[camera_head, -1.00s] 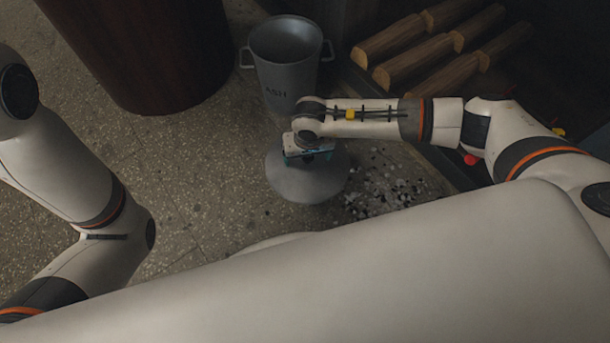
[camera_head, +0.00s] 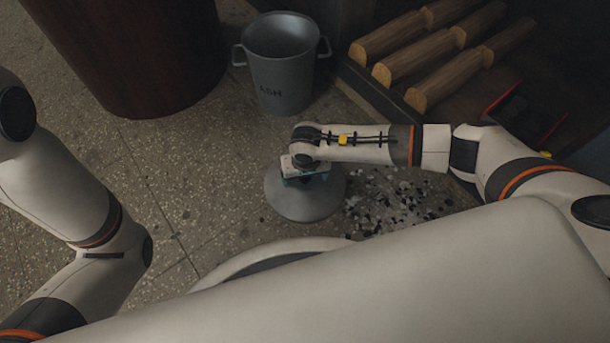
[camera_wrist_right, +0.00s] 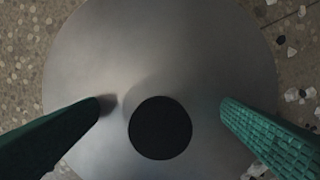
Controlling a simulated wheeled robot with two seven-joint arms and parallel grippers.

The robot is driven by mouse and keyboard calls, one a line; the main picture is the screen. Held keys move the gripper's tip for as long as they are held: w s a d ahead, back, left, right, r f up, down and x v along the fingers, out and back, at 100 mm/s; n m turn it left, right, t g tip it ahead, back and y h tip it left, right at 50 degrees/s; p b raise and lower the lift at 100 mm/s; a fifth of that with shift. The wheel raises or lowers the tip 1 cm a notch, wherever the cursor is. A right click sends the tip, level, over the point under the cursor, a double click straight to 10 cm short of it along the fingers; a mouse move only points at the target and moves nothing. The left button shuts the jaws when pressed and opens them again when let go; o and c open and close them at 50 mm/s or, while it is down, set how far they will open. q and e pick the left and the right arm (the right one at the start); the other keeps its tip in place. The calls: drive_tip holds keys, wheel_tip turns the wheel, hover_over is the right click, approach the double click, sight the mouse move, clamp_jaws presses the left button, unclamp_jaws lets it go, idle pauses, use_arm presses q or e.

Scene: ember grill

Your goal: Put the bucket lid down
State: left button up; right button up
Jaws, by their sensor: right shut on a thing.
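The bucket lid (camera_head: 305,207) is a grey, shallow cone-shaped disc low over the floor, in front of the ash bucket (camera_head: 283,75). I cannot tell whether its rim touches the floor. In the right wrist view the lid (camera_wrist_right: 190,50) fills most of the picture, with its round black knob (camera_wrist_right: 160,128) between the two green fingers. My right gripper (camera_head: 305,178) is above the lid, pointing down, and is shut on it; the contact itself is hard to see. The bucket is grey, upright, open-topped, marked ASH, with two side handles. My left arm shows at the left, its gripper out of view.
Pale and dark ash bits (camera_head: 400,200) lie scattered on the floor right of the lid. Split logs (camera_head: 440,55) lie on a dark ledge at the upper right. A dark red-brown round container (camera_head: 140,50) stands upper left. The speckled floor left of the lid is clear.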

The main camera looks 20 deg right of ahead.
sight(306, 180)
drive_tip(key=o, duration=1)
drive_tip(key=shift+c, duration=0.2)
wheel_tip(306, 180, up, 12)
drive_tip(key=s+p, duration=0.1)
drive_tip(key=p, duration=0.8)
drive_tip(key=shift+s, duration=0.2)
drive_tip(key=shift+a, duration=0.1)
